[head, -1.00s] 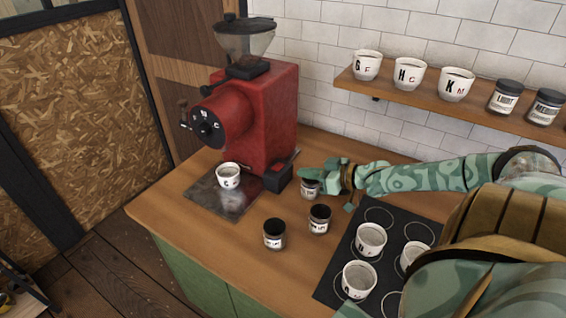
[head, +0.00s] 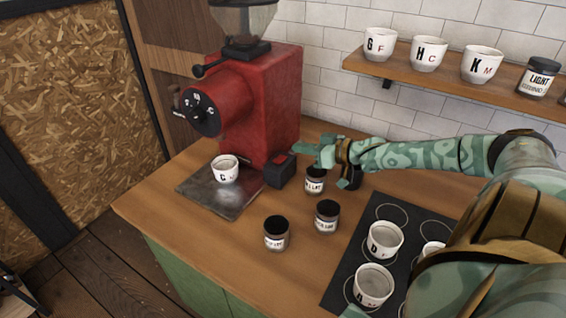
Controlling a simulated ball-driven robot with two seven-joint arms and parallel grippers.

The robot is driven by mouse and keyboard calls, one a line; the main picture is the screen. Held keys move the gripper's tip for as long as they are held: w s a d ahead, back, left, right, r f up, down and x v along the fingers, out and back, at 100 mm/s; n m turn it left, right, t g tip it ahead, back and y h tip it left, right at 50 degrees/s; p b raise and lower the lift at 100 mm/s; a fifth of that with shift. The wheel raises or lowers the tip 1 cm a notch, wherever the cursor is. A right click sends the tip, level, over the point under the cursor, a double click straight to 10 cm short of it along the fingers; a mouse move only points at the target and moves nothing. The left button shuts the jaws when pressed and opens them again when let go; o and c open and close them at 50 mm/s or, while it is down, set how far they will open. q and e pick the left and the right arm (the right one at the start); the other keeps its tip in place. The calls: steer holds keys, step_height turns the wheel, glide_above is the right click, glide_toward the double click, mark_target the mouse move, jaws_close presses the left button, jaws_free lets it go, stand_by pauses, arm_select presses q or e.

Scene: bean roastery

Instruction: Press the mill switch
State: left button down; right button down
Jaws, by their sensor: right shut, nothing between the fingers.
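The red mill (head: 262,108) stands on the wooden counter against the tiled wall, with a dark hopper on top and a lettered dial (head: 201,112) on its front. A small dark switch box (head: 279,172) sits at the mill's lower right side, with a reddish patch on top. My right gripper (head: 297,149) is shut and empty. Its fingertips point left, just beside and above the switch box; I cannot tell whether they touch it. A white cup (head: 225,170) stands on the metal plate (head: 212,198) in front of the mill. My left gripper is not in view.
Several dark-lidded jars stand on the counter, one (head: 315,182) below my right gripper and two nearer (head: 275,234), (head: 326,216). A black mat (head: 336,296) with cups lies at the right. A shelf (head: 450,83) holds lettered cups and jars.

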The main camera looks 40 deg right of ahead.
steer(key=b, duration=0.2)
glide_above(280, 159)
steer(key=s, duration=0.3)
steer(key=shift+w+f, duration=0.1)
steer(key=shift+f, duration=0.6)
steer(key=shift+w+a+f+b, duration=0.15)
steer(key=shift+f+b, duration=0.1)
steer(key=shift+f, duration=0.35)
steer(key=shift+a+f+b, duration=0.1)
steer(key=shift+f+b, duration=0.1)
steer(key=shift+f, duration=0.4)
steer(key=shift+a+f, duration=0.1)
steer(key=shift+f, duration=0.65)
